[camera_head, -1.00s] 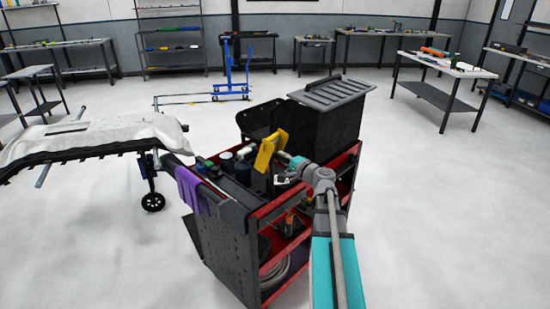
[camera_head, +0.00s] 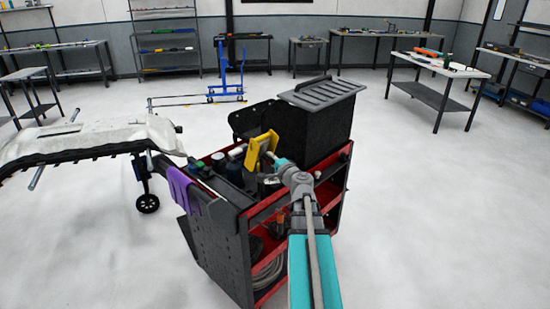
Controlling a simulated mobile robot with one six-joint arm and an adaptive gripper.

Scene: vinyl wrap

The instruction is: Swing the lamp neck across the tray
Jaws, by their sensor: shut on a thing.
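The yellow lamp head (camera_head: 259,149) stands tilted above the tray top of the red and black cart (camera_head: 225,240). Its neck below is thin, dark and mostly hidden by my gripper and nearby items. Dark cans and small bottles (camera_head: 235,168) stand on the tray left of the lamp.
A tall black bin with a ribbed grey lid (camera_head: 320,93) rises on the cart behind my gripper. A purple cloth (camera_head: 181,188) hangs on the cart's left side. A stand with a pale panel (camera_head: 90,135) is close at left. The floor right of the cart is clear.

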